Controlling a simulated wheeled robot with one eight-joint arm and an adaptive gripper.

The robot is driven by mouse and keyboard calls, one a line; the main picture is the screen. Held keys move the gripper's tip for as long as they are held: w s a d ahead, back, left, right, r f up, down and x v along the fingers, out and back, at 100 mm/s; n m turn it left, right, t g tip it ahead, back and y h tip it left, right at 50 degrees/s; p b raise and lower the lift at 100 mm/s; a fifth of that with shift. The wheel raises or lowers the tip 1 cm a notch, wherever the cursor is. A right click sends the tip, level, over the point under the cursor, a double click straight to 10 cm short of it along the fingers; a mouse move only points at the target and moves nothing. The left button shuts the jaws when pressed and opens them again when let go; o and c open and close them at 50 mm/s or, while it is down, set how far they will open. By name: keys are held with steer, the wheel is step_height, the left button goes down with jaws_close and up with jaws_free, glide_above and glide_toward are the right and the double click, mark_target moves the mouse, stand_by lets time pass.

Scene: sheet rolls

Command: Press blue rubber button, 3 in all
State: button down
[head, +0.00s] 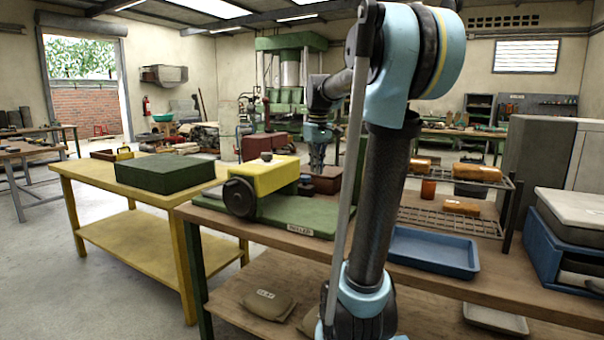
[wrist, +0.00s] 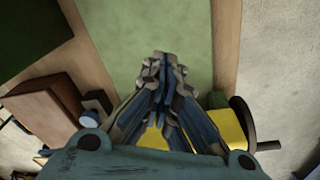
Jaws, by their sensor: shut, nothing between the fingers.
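My gripper (head: 317,163) points down beside the yellow machine (head: 268,176), its fingers partly hard to make out in the head view. In the wrist view my gripper (wrist: 161,65) has its fingers together and empty, above the machine's green base (wrist: 150,25). The yellow body (wrist: 228,130) shows partly behind the fingers, with a dark handwheel (wrist: 243,118) at right. A small pale-blue round piece (wrist: 88,119) sits left of the fingers, beside a dark part; I cannot tell whether it is the blue rubber button. No blue button is clear in the head view, where my arm hides part of the bench.
A brown box (wrist: 45,110) stands left in the wrist view. On the bench are a blue tray (head: 432,252) and a wire rack (head: 450,220) with orange rolls. A dark green block (head: 165,173) lies on the yellow table (head: 95,180).

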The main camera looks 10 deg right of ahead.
steer(key=w+r+n, duration=0.2)
steer(key=w, duration=1.3)
steer(key=w+r+n+g, duration=0.1)
steer(key=w+r+n, duration=0.1)
steer(key=w, duration=1.4)
steer(key=shift+a+r+n, duration=0.35)
steer(key=shift+a+n, duration=0.1)
steer(key=shift+n, duration=0.15)
step_height(320, 180, down, 14)
steer(key=shift+f, duration=0.1)
steer(key=shift+f, duration=0.95)
steer(key=shift+r, duration=0.1)
step_height(320, 180, up, 14)
